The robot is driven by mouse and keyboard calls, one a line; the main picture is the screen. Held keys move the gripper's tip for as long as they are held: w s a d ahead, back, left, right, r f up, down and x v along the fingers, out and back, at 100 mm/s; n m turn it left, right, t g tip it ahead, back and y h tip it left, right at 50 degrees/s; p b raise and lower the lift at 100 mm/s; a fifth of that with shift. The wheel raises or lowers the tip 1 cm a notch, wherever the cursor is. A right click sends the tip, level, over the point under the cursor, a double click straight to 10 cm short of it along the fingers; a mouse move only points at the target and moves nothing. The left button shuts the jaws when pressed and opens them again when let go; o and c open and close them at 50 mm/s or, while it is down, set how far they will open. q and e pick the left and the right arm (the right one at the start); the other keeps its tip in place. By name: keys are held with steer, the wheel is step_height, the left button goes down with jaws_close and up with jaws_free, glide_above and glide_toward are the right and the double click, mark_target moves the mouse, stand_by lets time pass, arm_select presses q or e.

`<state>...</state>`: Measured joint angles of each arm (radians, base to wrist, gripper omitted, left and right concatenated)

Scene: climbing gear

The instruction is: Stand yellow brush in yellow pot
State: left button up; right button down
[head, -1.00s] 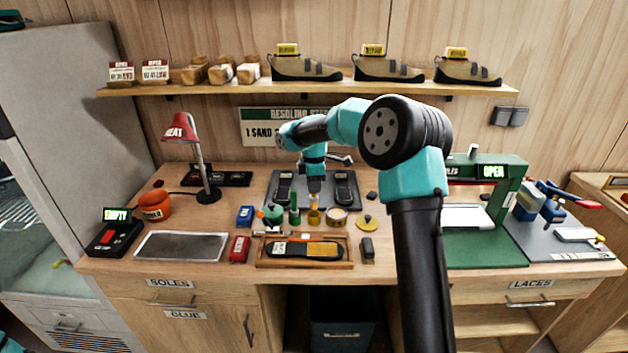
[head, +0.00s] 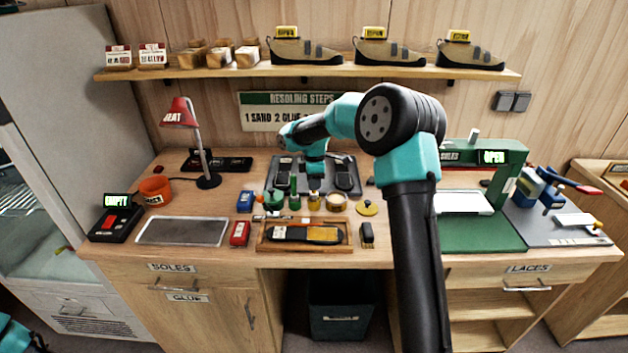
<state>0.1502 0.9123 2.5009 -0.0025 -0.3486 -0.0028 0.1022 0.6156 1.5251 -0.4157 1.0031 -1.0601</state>
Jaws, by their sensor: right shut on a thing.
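The yellow pot (head: 314,202) stands in the row of small pots at the back middle of the bench. My right gripper (head: 315,182) points down just above it, small and partly hidden by dark gear behind. It is shut on the yellow brush (head: 314,193), of which only a short yellow piece shows between the fingers and the pot. Whether the brush's lower end is inside the pot or just over it is too small to tell. My left gripper is out of view; only a bit of my left arm shows at the bottom left corner.
A green pot (head: 294,203) stands close left of the yellow pot, and a cream pot (head: 336,203) close right. A wooden tray (head: 262,248) with a sole lies in front. The green press (head: 513,170) stands at right.

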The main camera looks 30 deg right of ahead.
steer(key=c, duration=0.9)
jaws_free()
step_height(320, 180, up, 17)
steer(key=shift+r, duration=0.2)
stand_by(1.0)
